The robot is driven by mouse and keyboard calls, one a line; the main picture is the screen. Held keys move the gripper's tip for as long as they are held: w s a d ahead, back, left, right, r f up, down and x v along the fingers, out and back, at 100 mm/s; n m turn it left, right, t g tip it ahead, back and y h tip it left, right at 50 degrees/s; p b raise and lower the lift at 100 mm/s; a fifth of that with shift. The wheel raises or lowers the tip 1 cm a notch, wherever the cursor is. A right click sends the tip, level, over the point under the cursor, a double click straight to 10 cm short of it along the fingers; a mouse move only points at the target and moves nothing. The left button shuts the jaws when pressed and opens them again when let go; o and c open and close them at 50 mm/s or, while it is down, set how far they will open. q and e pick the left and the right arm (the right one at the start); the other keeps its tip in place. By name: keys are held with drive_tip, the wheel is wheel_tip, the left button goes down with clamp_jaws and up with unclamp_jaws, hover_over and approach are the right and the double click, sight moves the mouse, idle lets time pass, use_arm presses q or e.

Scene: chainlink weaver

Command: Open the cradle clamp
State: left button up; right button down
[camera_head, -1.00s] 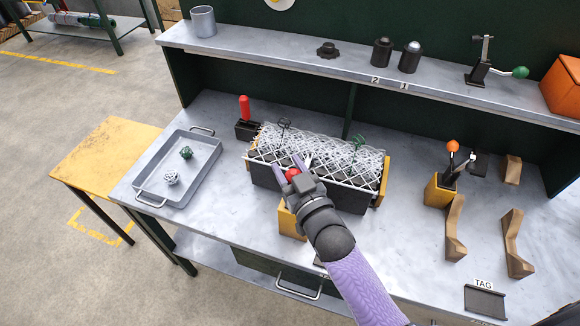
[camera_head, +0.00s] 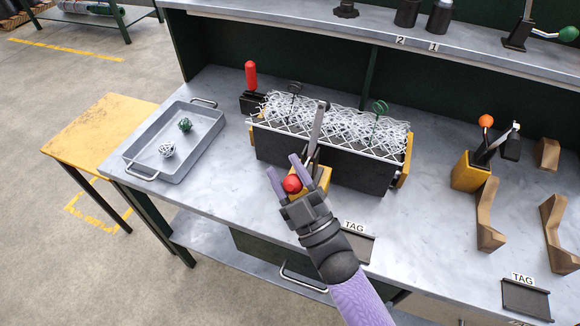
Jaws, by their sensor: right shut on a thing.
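The black cradle (camera_head: 330,171) stands on the bench with a roll of white wire mesh (camera_head: 345,125) in it. The cradle clamp has a yellow base (camera_head: 323,182) at the cradle's front side, a red ball knob (camera_head: 292,184) and a grey metal arm (camera_head: 317,132). The arm stands up in front of the mesh, tilted slightly. My right gripper (camera_head: 283,167) is shut on the red knob, with its purple fingers on either side of it. The gripper hides the lever below the knob. My left gripper is not in view.
A grey tray (camera_head: 207,150) with two small balls lies at the left. An orange-knobbed clamp (camera_head: 487,121) and brown angled blocks (camera_head: 488,215) stand at the right. Bench is clear between tray and cradle.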

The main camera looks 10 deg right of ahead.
drive_tip(key=shift+s+a+f+b, duration=0.15)
drive_tip(key=shift+f+b, duration=0.15)
drive_tip(key=shift+f, duration=0.25)
drive_tip(key=shift+s+f+b, duration=0.1)
drive_tip(key=shift+f+b, duration=0.2)
drive_tip(key=shift+f, duration=0.4)
drive_tip(key=shift+a+f, duration=0.1)
drive_tip(key=shift+f, duration=0.05)
drive_tip(key=shift+c, duration=1.2)
unclamp_jaws()
drive_tip(key=shift+s+a, duration=0.15)
drive_tip(key=b+v, duration=0.1)
drive_tip(key=v, duration=0.8)
drive_tip(key=shift+s+d+f, duration=0.15)
drive_tip(key=shift+s+d, duration=0.1)
drive_tip(key=shift+s, duration=0.05)
drive_tip(key=shift+w, duration=0.1)
